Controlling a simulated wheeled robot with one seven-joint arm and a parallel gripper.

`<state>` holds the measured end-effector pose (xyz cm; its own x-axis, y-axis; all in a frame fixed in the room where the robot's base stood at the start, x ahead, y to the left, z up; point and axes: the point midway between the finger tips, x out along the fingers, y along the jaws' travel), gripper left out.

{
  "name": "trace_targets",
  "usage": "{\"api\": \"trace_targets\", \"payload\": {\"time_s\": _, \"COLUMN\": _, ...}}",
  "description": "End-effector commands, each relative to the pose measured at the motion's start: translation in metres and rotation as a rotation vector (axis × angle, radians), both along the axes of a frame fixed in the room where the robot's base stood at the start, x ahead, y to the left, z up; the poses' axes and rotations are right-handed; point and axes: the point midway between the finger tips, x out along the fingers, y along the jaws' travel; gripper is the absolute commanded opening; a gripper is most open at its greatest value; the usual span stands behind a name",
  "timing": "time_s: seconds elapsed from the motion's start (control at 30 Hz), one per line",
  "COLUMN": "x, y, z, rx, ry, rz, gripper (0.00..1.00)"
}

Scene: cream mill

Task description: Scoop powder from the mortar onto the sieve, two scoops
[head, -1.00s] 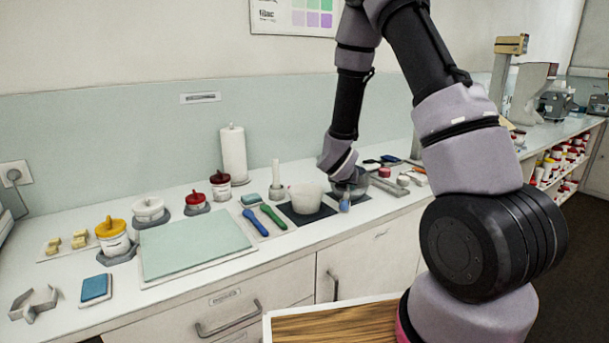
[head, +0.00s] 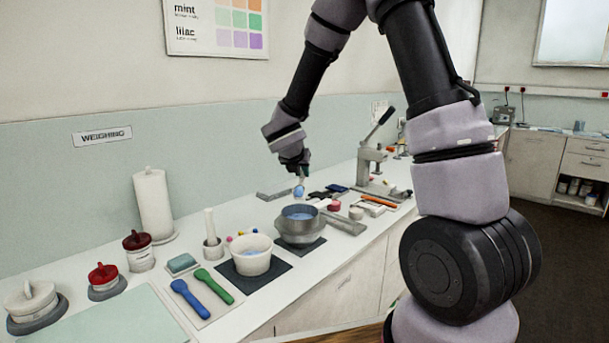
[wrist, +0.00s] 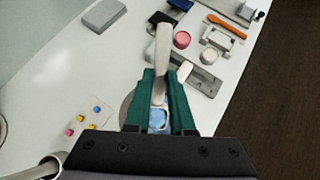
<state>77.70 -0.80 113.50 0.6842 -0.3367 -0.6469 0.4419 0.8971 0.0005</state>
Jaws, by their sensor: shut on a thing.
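The white mortar (head: 251,262) stands on a dark mat with pale blue powder inside. The grey metal sieve (head: 299,227) stands to its right on another dark mat, and blue shows inside it. My gripper (head: 297,166) is above the sieve, shut on a scoop (head: 299,191) whose lower end looks blue. In the wrist view, my green fingers (wrist: 160,90) hold the scoop's pale handle (wrist: 162,50), and light blue powder (wrist: 157,118) shows between them. Most of the sieve is hidden there.
A blue spatula (head: 192,299) and a green one (head: 213,285) lie left of the mortar. A pestle (head: 209,226) stands upright behind it. A lever press (head: 370,160) stands farther right. Small tools crowd the counter behind the sieve.

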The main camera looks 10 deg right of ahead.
Motion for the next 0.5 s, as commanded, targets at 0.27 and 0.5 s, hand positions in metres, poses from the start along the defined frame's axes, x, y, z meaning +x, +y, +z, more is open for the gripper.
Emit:
{"api": "trace_targets", "payload": {"time_s": 0.27, "x": -0.001, "y": 0.000, "z": -0.023, "rx": -0.001, "ry": 0.004, "rz": 0.000, "gripper": 0.00}}
{"api": "trace_targets", "payload": {"time_s": 0.5, "x": 0.000, "y": 0.000, "z": -0.042, "rx": 0.000, "ry": 0.002, "rz": 0.000, "gripper": 0.00}}
